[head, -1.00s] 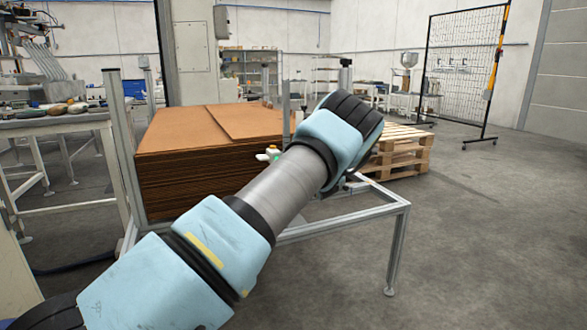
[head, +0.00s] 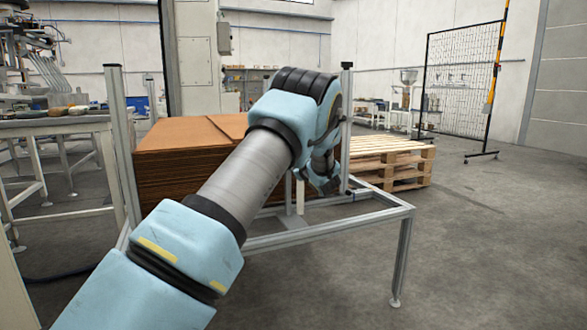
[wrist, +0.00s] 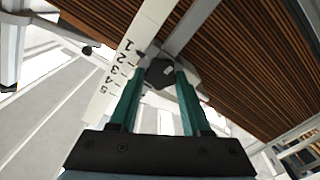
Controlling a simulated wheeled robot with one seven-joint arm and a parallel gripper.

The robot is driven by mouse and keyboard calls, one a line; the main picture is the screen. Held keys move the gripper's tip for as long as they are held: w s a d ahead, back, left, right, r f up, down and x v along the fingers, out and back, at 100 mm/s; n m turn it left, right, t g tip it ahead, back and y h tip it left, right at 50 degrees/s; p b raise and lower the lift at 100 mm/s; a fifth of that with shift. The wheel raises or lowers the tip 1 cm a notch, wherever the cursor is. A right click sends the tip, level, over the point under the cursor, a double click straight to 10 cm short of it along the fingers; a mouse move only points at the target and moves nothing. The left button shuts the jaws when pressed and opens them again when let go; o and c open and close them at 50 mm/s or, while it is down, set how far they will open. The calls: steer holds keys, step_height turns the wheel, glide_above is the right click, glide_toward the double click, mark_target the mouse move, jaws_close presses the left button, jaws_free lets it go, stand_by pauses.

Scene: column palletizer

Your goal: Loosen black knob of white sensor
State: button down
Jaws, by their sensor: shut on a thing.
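In the wrist view my gripper (wrist: 158,82) reaches forward with two green fingers. Their tips are on either side of a small black knob (wrist: 160,71), and the gripper is shut on it. A white scale strip (wrist: 108,100) with black numbers runs beside the left finger. The white sensor's body cannot be made out clearly behind the knob and fingers. In the head view my arm covers the sensor, and the knob and fingertips cannot be made out.
A stack of brown sheets (head: 165,170) stands behind a metal frame (head: 400,245) with an upright post (head: 346,120). The sheets' edges (wrist: 235,60) are close in the wrist view. Wooden pallets (head: 400,160) are at right.

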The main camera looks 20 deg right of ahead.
steer(key=shift+f+n+b, duration=0.2)
steer(key=shift+n+b, duration=0.35)
steer(key=shift+n, duration=0.25)
steer(key=shift+c, duration=1.8)
jaws_free()
steer(key=shift+r, duration=0.1)
steer(key=s+d, duration=0.1)
steer(key=s, duration=0.9)
steer(key=shift+s+d+p, duration=0.2)
steer(key=shift+s+p, duration=0.2)
